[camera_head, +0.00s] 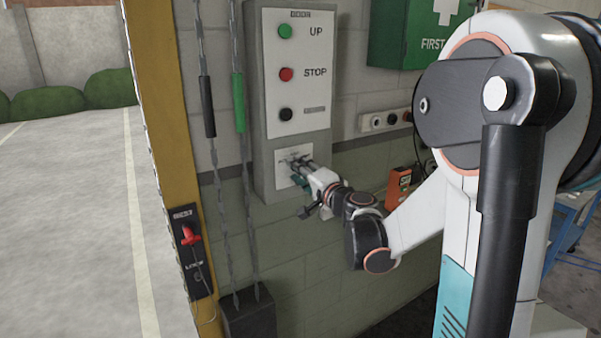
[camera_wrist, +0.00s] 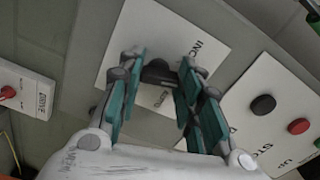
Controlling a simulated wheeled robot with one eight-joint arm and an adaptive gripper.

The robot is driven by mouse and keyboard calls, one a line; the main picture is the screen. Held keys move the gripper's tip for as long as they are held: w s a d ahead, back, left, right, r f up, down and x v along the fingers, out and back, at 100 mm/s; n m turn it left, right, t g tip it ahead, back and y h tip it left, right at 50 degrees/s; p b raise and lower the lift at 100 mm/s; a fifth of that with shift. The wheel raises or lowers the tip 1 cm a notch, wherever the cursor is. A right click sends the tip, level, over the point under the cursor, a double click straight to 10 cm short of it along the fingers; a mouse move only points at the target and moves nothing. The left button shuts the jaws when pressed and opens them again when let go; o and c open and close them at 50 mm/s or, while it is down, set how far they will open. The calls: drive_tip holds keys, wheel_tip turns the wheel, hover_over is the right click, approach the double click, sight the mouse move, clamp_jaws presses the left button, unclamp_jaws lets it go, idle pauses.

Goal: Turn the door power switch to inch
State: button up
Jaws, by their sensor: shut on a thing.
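The door power switch is a small black knob (camera_wrist: 158,73) on a white label plate (camera_wrist: 126,35), low on the grey door control box (camera_head: 257,120). In the wrist view the teal-padded fingers of my gripper (camera_head: 297,170) stand on either side of the knob and are shut on it. Part of the word INCH shows on the plate beyond the right finger. Other lettering below the knob is partly covered by the fingers. Which marking the knob points to cannot be told. In the head view my gripper hides the knob.
Above the switch are a green UP button (camera_head: 285,31), a red STOP button (camera_head: 286,74) and a black button (camera_head: 286,115). Two hanging chains (camera_head: 247,190) run close left of the box. A red lockable switch (camera_head: 190,236) sits on the yellow post (camera_head: 163,110).

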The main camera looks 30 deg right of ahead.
drive_tip(key=n, duration=0.7)
drive_tip(key=shift+f, duration=0.15)
idle(0.4)
drive_tip(key=o, duration=1.1)
drive_tip(key=shift+c, duration=0.2)
drive_tip(key=shift+s, duration=0.15)
drive_tip(key=s, duration=1.1)
drive_tip(key=shift+s+d, duration=0.2)
drive_tip(key=shift+s, duration=0.2)
